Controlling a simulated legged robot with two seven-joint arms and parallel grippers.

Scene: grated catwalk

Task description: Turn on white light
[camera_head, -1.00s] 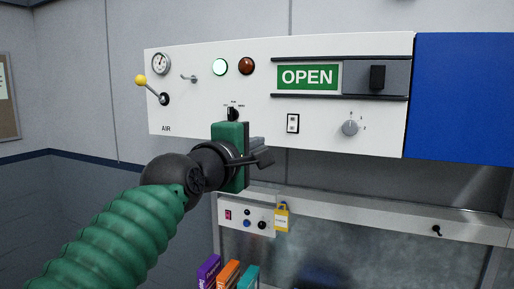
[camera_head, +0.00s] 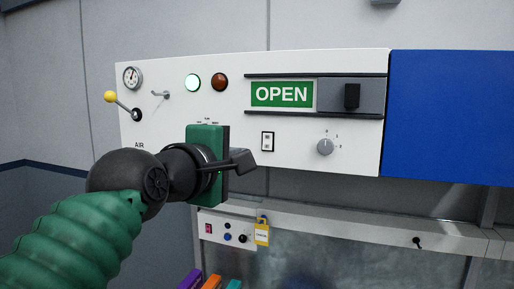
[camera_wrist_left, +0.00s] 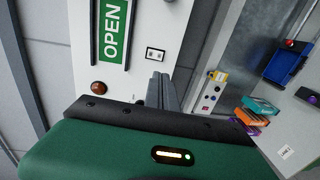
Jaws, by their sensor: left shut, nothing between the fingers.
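A white control panel (camera_head: 300,160) hangs on the wall. It carries a round lamp (camera_head: 193,82) that looks bright white with a green rim, and a dark red lamp (camera_head: 220,82) beside it. Below the OPEN sign are a white rocker switch (camera_head: 267,141) and a grey rotary knob (camera_head: 325,147). A small selector label (camera_head: 207,121) shows just above my left gripper (camera_head: 245,161), which hides what is under it. That gripper is shut and empty, in front of the panel, left of and below the rocker switch. The left wrist view shows its fingers (camera_wrist_left: 162,91) below the rocker switch (camera_wrist_left: 155,54). The right gripper is out of view.
A pressure gauge (camera_head: 132,77), a yellow-knobbed lever (camera_head: 111,97) and a sliding black handle (camera_head: 352,96) are on the panel. A blue panel (camera_head: 450,115) adjoins on the right. Below are a small button box (camera_head: 227,230) and a yellow padlock (camera_head: 262,232).

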